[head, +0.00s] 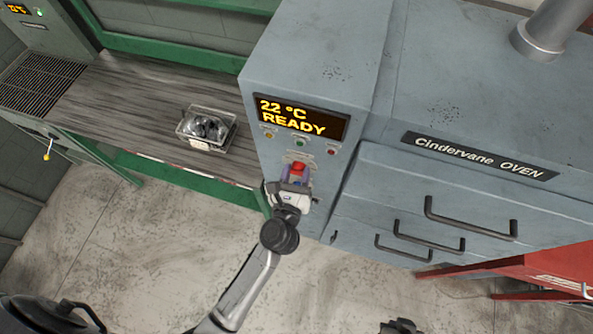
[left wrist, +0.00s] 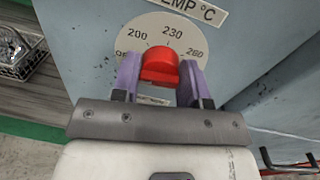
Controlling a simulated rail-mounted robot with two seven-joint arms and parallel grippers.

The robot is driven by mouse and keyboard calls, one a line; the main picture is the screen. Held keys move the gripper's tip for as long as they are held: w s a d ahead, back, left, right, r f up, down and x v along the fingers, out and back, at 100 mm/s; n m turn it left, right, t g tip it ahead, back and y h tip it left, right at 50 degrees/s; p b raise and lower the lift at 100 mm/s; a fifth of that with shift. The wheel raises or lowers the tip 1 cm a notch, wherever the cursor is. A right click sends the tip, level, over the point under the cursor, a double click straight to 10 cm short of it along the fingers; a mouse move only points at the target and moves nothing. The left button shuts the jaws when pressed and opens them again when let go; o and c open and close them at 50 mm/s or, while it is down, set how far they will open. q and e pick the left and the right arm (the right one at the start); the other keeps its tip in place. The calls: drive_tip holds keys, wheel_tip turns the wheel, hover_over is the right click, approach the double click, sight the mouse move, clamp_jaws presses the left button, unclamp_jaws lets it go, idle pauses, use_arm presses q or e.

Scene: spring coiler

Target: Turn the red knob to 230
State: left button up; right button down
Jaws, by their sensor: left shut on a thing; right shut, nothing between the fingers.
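The red knob (head: 298,169) sits on the front of the grey oven's control panel, below the display. My left gripper (head: 296,180) is shut on it; its purple fingers stand on either side of the knob. In the left wrist view the red knob (left wrist: 160,66) is between the fingertips of the gripper (left wrist: 159,80). The pale dial (left wrist: 150,30) behind it shows OFF, 200, 230 and 260. The knob's upper edge lies just below the 230 mark; its exact pointing is hard to tell. My right gripper's fingers do not show.
The display (head: 300,117) reads 22 °C READY, with small coloured buttons beneath it. Oven drawers with handles (head: 470,218) are to the right. A red object (head: 540,270) stands at the lower right.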

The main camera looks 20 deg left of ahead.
use_arm(q)
drive_tip(key=m+p, duration=0.2)
drive_tip(key=m, duration=0.3)
drive_tip(key=shift+r, duration=0.1)
drive_tip(key=m+p, duration=0.2)
drive_tip(key=m, duration=0.3)
drive_tip(key=shift+t+p, duration=0.3)
drive_tip(key=shift+p, duration=0.05)
drive_tip(key=m+h+p, duration=0.1)
drive_tip(key=m+p, duration=0.1)
drive_tip(key=m, duration=0.3)
drive_tip(key=shift+m+p, duration=0.3)
drive_tip(key=shift+p, duration=0.05)
drive_tip(key=shift+f+m+p, duration=0.15)
drive_tip(key=shift+m+p, duration=0.3)
drive_tip(key=shift+m, duration=0.6)
drive_tip(key=shift+f+m+p, duration=0.15)
drive_tip(key=shift+m+p, duration=0.3)
drive_tip(key=shift+m, duration=0.6)
drive_tip(key=o, duration=0.9)
drive_tip(key=shift+s, duration=0.1)
